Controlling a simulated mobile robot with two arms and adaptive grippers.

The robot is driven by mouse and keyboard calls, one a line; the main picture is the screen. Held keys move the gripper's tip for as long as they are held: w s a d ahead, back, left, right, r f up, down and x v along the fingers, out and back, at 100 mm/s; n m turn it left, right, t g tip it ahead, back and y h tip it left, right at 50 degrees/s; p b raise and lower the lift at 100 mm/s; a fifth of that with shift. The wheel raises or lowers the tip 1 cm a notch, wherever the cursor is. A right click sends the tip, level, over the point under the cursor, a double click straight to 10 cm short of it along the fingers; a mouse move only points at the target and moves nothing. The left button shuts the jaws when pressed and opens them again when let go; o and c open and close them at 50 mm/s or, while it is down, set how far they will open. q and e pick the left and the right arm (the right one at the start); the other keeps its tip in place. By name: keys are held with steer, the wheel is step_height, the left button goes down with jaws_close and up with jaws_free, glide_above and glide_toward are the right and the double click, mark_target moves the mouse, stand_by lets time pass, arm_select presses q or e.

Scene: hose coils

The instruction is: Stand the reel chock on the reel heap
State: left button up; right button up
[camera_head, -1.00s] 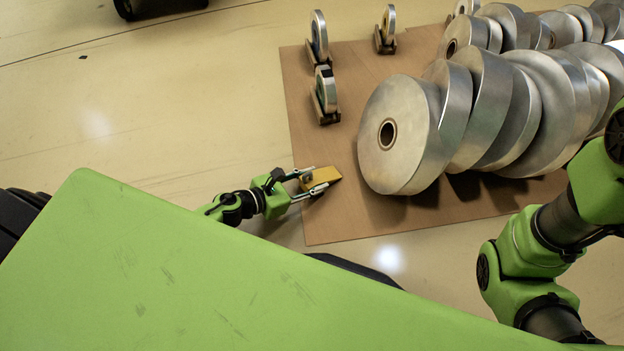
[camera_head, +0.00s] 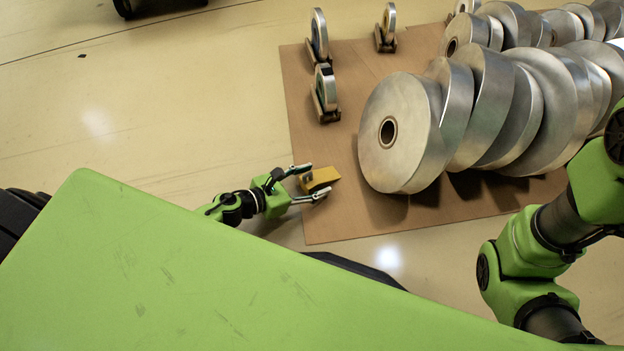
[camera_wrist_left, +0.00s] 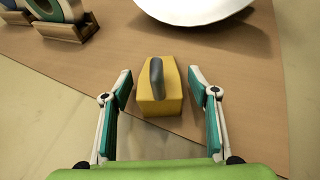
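The reel chock is a yellow wedge-shaped block (camera_head: 321,179) on the brown board, in front of the nearest big reel. In the left wrist view the yellow chock (camera_wrist_left: 160,95) has a dark grey grip on top. My left gripper (camera_head: 307,183) is open, with a finger on each side of the chock. In the left wrist view the open fingers (camera_wrist_left: 163,90) stand apart from it with gaps on both sides. The reel heap (camera_head: 405,130) is a row of large silver reels leaning on each other. My right gripper is not in view; only my right arm shows.
The brown board (camera_head: 335,225) lies under the reels and chock. Small reels on stands (camera_head: 326,92) are at the board's left side, with others (camera_head: 319,38) (camera_head: 386,28) farther back. The floor (camera_head: 180,110) left of the board is clear.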

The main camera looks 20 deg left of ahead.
arm_select(q)
steer(key=shift+s+a, duration=0.1)
steer(key=shift+s, duration=0.05)
stand_by(0.5)
steer(key=shift+p+v, duration=0.5)
steer(key=shift+v, duration=3.35)
steer(key=v, duration=1.2)
steer(key=shift+r, duration=0.1)
